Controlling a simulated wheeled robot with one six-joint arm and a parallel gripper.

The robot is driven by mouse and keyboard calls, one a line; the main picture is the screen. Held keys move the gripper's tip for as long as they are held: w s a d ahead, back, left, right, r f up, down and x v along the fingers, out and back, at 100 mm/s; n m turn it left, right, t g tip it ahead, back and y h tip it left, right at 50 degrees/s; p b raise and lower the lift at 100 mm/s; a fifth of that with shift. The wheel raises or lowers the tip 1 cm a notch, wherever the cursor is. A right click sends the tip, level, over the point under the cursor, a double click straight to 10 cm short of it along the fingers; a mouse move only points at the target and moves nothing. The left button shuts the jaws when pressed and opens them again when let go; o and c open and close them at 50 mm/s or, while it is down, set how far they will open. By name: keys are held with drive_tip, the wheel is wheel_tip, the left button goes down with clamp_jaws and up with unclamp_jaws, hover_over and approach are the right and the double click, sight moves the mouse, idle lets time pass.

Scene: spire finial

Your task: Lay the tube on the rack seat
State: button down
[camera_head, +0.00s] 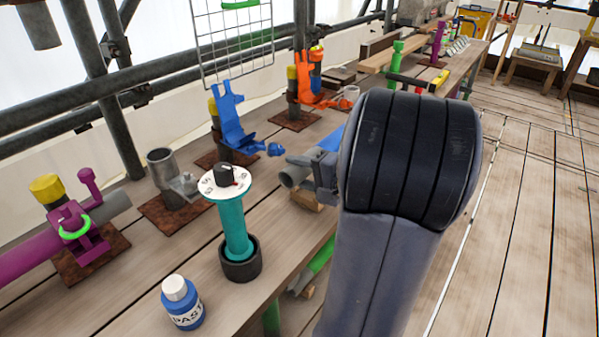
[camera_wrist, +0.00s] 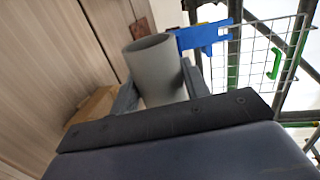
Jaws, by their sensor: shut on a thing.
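A grey hollow tube (camera_wrist: 158,70) is between the jaws of my gripper (camera_wrist: 163,88) in the wrist view, its open end facing away from the camera. In the head view the tube's end (camera_head: 293,177) shows just left of my gripper (camera_head: 318,178), near the bench's right edge; the rest is hidden by my arm. My gripper is shut on the tube. I cannot tell for sure which part is the rack seat. Wooden blocks (camera_head: 306,200) show just under the tube, and a wooden block also shows in the wrist view (camera_wrist: 90,105).
A teal post with a white dial (camera_head: 238,220) stands in a black cup on the bench. A paste bottle (camera_head: 183,303), a grey clamp stand (camera_head: 172,180), a blue bracket (camera_head: 232,120), an orange bracket (camera_head: 305,85) and a purple clamp (camera_head: 80,235) are nearby. Open floor (camera_head: 530,210) lies right.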

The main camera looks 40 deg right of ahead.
drive_tip(key=shift+f+b, duration=3.4)
drive_tip(key=shift+b, duration=0.35)
drive_tip(key=c, duration=1)
unclamp_jaws()
drive_tip(key=o, duration=0.5)
drive_tip(key=shift+f, duration=0.2)
drive_tip(key=o, duration=0.3)
drive_tip(key=shift+s, duration=0.1)
drive_tip(key=shift+f+b, duration=0.4)
drive_tip(key=shift+c, duration=1)
drive_tip(key=shift+f+b, duration=0.25)
drive_tip(key=shift+b, duration=0.15)
drive_tip(key=shift+c, duration=1.1)
drive_tip(key=shift+c, duration=0.4)
